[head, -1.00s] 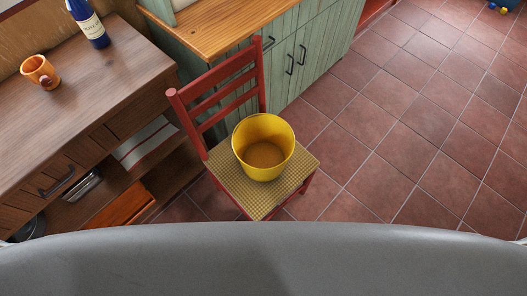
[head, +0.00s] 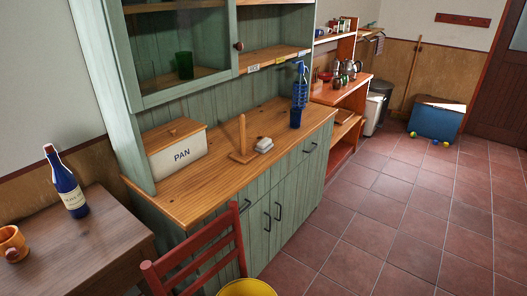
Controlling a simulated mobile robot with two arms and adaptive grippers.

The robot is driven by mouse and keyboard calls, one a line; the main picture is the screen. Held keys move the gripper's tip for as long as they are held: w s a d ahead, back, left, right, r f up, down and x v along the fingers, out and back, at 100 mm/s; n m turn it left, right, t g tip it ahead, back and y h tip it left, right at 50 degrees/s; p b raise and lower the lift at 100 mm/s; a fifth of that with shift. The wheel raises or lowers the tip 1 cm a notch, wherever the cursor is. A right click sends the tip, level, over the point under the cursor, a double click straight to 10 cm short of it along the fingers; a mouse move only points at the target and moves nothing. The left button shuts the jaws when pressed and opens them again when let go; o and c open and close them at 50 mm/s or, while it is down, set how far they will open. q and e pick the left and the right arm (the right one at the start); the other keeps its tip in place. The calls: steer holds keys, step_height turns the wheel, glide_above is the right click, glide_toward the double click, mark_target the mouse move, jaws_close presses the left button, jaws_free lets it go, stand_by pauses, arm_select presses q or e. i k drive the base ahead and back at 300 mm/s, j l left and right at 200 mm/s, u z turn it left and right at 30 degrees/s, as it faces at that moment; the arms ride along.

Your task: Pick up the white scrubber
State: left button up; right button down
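A small whitish object (head: 264,145), which looks like the white scrubber, lies on the wooden counter (head: 212,189) of the green cabinet in the head view. It is just right of a wooden upright holder (head: 243,141) with a flat base. It is small in the picture, so its details are hard to make out. Neither of my grippers shows in the head view.
A bread box (head: 178,148) marked PAN stands left on the counter, and a blue item (head: 296,116) stands right. A red chair (head: 201,257) with a yellow bucket (head: 246,288) is in front of the cabinet. Tiled floor (head: 400,215) is clear at right.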

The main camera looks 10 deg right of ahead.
mark_target(264, 146)
steer(key=z, duration=0.2)
steer(key=l+z, duration=0.45)
steer(key=i+l+z, duration=0.1)
steer(key=l+z, duration=0.35)
steer(key=i+l, duration=0.35)
steer(key=i, duration=0.2)
steer(key=i+l+z, duration=0.1)
steer(key=i+l, duration=0.3)
steer(key=i, duration=0.15)
steer(key=i+l, duration=0.3)
steer(key=i, duration=0.25)
steer(key=i+j+u, duration=0.1)
steer(key=i+u, duration=0.2)
steer(key=u, duration=0.2)
steer(key=i+u, duration=0.3)
steer(key=u, duration=0.15)
steer(key=i+l+u, duration=0.15)
steer(key=i+u, duration=0.15)
steer(key=u, duration=0.2)
steer(key=i+l+u, duration=0.25)
steer(key=u, duration=0.25)
